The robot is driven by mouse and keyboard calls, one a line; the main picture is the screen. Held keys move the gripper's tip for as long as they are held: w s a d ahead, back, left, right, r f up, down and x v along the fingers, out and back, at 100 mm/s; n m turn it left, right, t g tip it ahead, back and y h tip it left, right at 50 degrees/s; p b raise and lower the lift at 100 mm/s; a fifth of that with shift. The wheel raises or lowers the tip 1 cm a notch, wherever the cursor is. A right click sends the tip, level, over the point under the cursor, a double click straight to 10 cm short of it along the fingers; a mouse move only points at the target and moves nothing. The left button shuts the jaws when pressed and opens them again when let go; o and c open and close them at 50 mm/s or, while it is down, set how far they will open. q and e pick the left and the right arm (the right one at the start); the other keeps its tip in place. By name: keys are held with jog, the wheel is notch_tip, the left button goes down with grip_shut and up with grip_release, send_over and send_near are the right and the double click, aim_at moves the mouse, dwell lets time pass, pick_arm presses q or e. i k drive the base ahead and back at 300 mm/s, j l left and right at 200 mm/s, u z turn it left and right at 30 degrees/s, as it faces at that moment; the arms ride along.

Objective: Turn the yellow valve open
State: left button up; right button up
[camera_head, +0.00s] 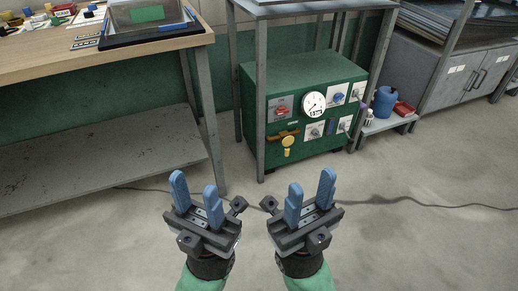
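The yellow valve (287,142) is on the lower left of the front of a green machine (304,72). An orange-brown bar (287,133) sits just above its round yellow part. My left gripper (195,188) is open and empty, its blue fingers pointing up, in the lower middle of the view. My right gripper (311,193) is also open and empty, to the right of it. Both are well short of the machine and touch nothing.
The machine's front has a white dial gauge (314,104) and several switches. A grey metal frame (262,110) stands around the machine, its leg left of the valve. A wooden workbench (150,52) is at the left, a low shelf with a blue canister (385,101) at the right. Cables cross the open floor.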

aim_at(287, 148)
jog(key=i+l+u, duration=0.2)
jog(key=u, duration=0.3)
jog(key=i+l+u, duration=0.1)
jog(key=l+u, duration=0.35)
jog(key=i+l+u, duration=0.1)
jog(key=l+u, duration=0.15)
jog(key=u, duration=0.25)
jog(key=l+u, duration=0.35)
jog(key=u, duration=0.15)
jog(key=l+u, duration=0.1)
jog(key=l, duration=0.35)
jog(key=k+l+u, duration=0.1)
jog(key=l, duration=0.3)
jog(key=k+l, duration=0.1)
jog(key=l, duration=0.35)
jog(key=k+l+u, duration=0.15)
jog(key=l, duration=0.3)
jog(key=l+u, duration=0.1)
jog(key=l, duration=0.3)
jog(key=k+l+u, duration=0.1)
jog(key=l, duration=0.3)
jog(key=k+l, duration=0.2)
jog(key=l, duration=0.2)
jog(key=k+l, duration=0.1)
jog(key=l, duration=0.3)
jog(key=k+l, duration=0.15)
jog(key=l, duration=0.25)
jog(key=k+l, duration=0.1)
jog(key=l, duration=0.3)
jog(key=u, duration=0.05)
